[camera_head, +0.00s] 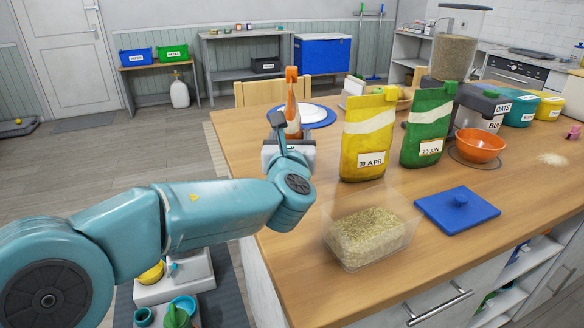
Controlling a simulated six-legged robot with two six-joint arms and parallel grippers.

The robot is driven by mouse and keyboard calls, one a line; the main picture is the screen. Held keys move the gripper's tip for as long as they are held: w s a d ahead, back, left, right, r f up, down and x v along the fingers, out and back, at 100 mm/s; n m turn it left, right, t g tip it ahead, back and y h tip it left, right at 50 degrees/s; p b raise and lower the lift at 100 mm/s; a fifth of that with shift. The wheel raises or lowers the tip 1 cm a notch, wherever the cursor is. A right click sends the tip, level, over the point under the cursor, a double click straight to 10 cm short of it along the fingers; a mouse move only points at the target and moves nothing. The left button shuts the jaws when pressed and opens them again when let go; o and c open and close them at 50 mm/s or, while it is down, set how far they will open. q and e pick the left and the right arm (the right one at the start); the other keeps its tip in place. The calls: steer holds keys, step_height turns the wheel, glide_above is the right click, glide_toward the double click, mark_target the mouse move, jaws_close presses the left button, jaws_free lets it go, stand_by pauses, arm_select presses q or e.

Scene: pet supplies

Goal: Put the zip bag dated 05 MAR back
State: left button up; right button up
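I see no bag marked 05 MAR. A yellow zip bag (367,135) labelled 30 APR stands upright on the wooden table. A green zip bag (428,125) with a label that seems to read 20 JUN stands to its right. My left gripper (280,125) is over the table's left part, left of the yellow bag. It overlaps an orange-and-white bottle (292,112) in the view; I cannot tell whether it touches the bottle or whether its fingers are open. My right gripper is not in view.
A clear tub (343,248) of dry flakes stands near the table's front edge, with a blue lid (457,209) to its right. An orange bowl (480,145), a large dispenser (458,42) and labelled bins (520,110) are farther right. A blue-rimmed plate (322,116) lies behind the bottle.

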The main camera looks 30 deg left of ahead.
arm_select(q)
step_height(320, 180, down, 4)
steer(key=shift+f+b, duration=0.25)
steer(key=shift+b, duration=0.35)
steer(key=shift+w+f, duration=0.1)
steer(key=shift+f, duration=0.15)
steer(key=shift+s+r, duration=0.15)
steer(key=shift+s, duration=0.05)
steer(key=o, duration=1.2)
steer(key=shift+w, duration=0.15)
steer(key=shift+d, duration=0.1)
steer(key=v, duration=1.2)
